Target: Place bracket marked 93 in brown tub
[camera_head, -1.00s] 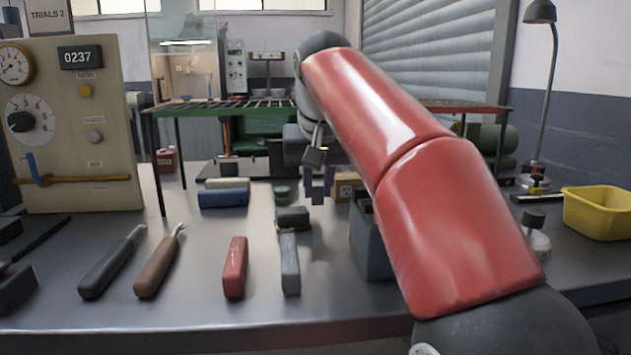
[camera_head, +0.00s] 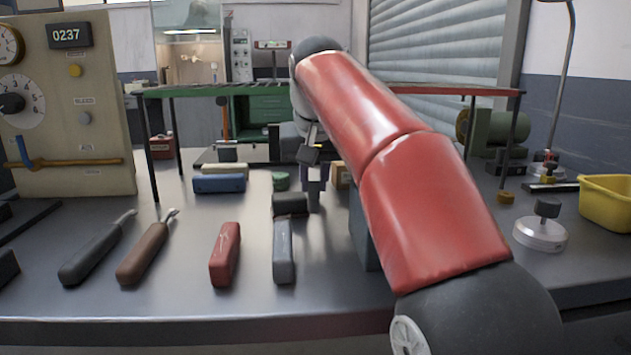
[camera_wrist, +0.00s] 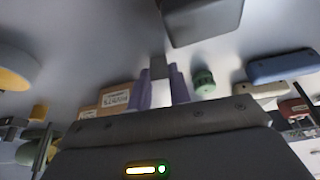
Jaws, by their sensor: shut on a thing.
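My gripper (camera_head: 316,200) points down over the middle of the bench. In the wrist view its two purple fingers (camera_wrist: 160,78) are closed on a small grey piece (camera_wrist: 159,68). I cannot read a number on this piece or make out its whole shape, so I cannot tell whether it is the bracket marked 93. A dark block (camera_head: 290,204) lies just left of the gripper in the head view. I cannot make out a brown tub; a brown box (camera_wrist: 115,97) with a label stands beyond the fingers, and my arm partly hides it in the head view.
Red (camera_head: 226,255) and grey (camera_head: 284,250) blocks and two handled tools lie at the front. A blue block (camera_head: 219,183) and a green round piece (camera_head: 281,181) lie behind. A yellow tub (camera_head: 607,203) stands far right. A dark grey bin (camera_head: 362,240) is mostly behind my arm.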

